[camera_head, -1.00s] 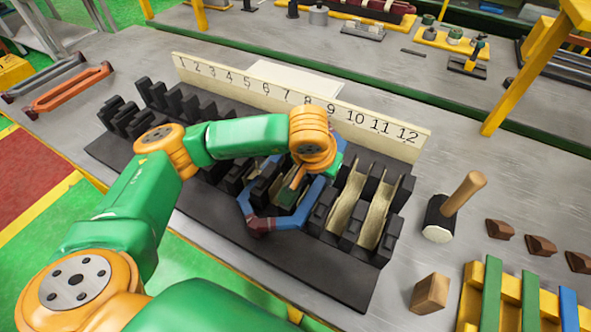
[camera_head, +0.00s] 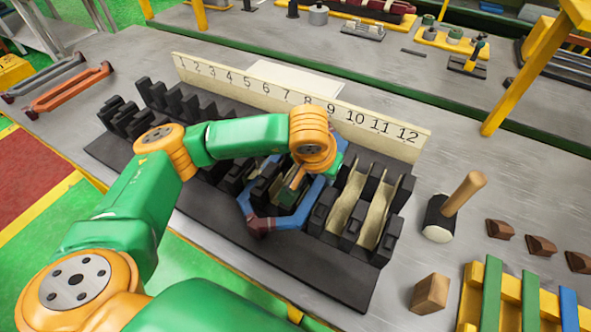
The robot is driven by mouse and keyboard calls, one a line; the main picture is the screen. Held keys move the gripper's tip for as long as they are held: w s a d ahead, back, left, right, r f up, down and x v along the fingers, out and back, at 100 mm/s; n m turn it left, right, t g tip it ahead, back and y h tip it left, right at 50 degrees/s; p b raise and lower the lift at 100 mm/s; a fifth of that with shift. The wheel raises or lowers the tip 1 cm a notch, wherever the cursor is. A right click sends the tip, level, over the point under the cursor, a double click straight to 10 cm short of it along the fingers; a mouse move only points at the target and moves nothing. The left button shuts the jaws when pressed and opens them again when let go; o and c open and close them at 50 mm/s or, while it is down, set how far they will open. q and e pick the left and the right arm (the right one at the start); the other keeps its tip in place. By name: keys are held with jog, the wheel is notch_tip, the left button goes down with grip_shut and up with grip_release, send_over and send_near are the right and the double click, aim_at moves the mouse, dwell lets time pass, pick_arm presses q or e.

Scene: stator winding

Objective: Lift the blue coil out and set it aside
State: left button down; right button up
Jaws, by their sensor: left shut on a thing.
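The blue coil (camera_head: 290,221) is a six-sided loop with a dark reddish wrapped part at its near corner. It lies at the black slotted stator block (camera_head: 335,268), below numbers 7 to 9 of the white number strip (camera_head: 265,88). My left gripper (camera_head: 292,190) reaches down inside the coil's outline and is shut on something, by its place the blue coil. The wrist hides most of the fingers and the coil's far side. I cannot tell how far the coil sits in the slots. My right gripper is not in view.
Pale liners (camera_head: 374,213) line open slots right of the coil. A mallet (camera_head: 452,208) stands to the right, with a wooden block (camera_head: 430,293), brown wedges (camera_head: 541,245) and a yellow rack (camera_head: 508,290). Orange (camera_head: 68,90) and grey coils lie at the left. Bare table shows between.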

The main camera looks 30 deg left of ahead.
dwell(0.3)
pick_arm(q)
jog(key=shift+w+r, duration=0.1)
jog(key=shift+r, duration=0.1)
notch_tip(320, 180, up, 2)
jog(key=shift+r+b, duration=0.25)
jog(key=shift+b, duration=0.85)
jog(key=s+r, duration=0.2)
jog(key=s+r+b, duration=0.1)
jog(key=s+r, duration=0.1)
jog(key=r, duration=0.1)
jog(key=shift+s+r, duration=0.3)
jog(key=shift+s, duration=0.05)
jog(key=s+r+b, duration=0.1)
jog(key=s+r, duration=0.3)
jog(key=s, duration=0.5)
jog(key=shift+s+r, duration=0.2)
jog(key=shift+r, duration=0.05)
notch_tip(320, 180, down, 4)
jog(key=b, duration=0.3)
jog(key=shift+b, duration=0.3)
